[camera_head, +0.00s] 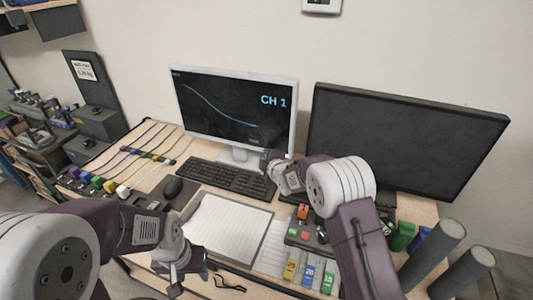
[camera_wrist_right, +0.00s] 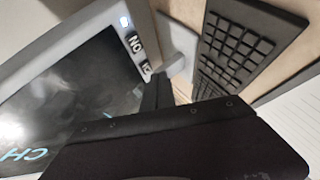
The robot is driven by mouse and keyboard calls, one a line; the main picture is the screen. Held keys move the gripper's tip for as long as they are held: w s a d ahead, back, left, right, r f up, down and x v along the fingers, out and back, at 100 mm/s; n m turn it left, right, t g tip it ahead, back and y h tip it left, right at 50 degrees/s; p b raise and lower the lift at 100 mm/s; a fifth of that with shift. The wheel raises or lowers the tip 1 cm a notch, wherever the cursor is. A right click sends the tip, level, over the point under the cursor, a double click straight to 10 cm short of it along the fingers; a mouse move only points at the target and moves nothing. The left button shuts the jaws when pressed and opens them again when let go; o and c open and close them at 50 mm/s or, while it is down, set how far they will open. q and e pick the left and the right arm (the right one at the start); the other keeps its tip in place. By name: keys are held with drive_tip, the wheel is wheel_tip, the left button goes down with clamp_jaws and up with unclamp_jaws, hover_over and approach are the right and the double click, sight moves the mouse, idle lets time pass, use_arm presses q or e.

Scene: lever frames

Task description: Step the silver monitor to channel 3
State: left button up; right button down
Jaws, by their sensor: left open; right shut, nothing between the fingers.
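The silver monitor (camera_head: 235,108) stands at the back of the desk. Its screen is lit and reads "CH 1" beside a blue curve. In the right wrist view, the silver monitor's bezel (camera_wrist_right: 75,42) carries a lit button (camera_wrist_right: 125,22) and dark labels (camera_wrist_right: 134,43), one partly hidden. My right gripper (camera_head: 269,160) is shut and empty at the monitor's lower right corner. Its dark fingers (camera_wrist_right: 162,92) are close to the bezel in the wrist view; I cannot tell whether they touch. My left gripper (camera_head: 182,274) is open and empty near the desk's front edge.
A dark, blank black monitor (camera_head: 405,140) stands to the right. A keyboard (camera_head: 222,177), mouse (camera_head: 173,187) and clipboard (camera_head: 228,226) lie in front of the silver monitor. Several coloured blocks and two grey cylinders (camera_head: 438,248) crowd the right side.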

drive_tip(key=shift+w, duration=0.1)
drive_tip(key=shift+w+d, duration=0.15)
drive_tip(key=shift+w, duration=0.1)
drive_tip(key=shift+w+d, duration=0.15)
drive_tip(key=shift+w, duration=0.2)
idle(0.6)
drive_tip(key=shift+s+a+b, duration=0.3)
drive_tip(key=shift+s+b, duration=0.45)
drive_tip(key=shift+b, duration=0.05)
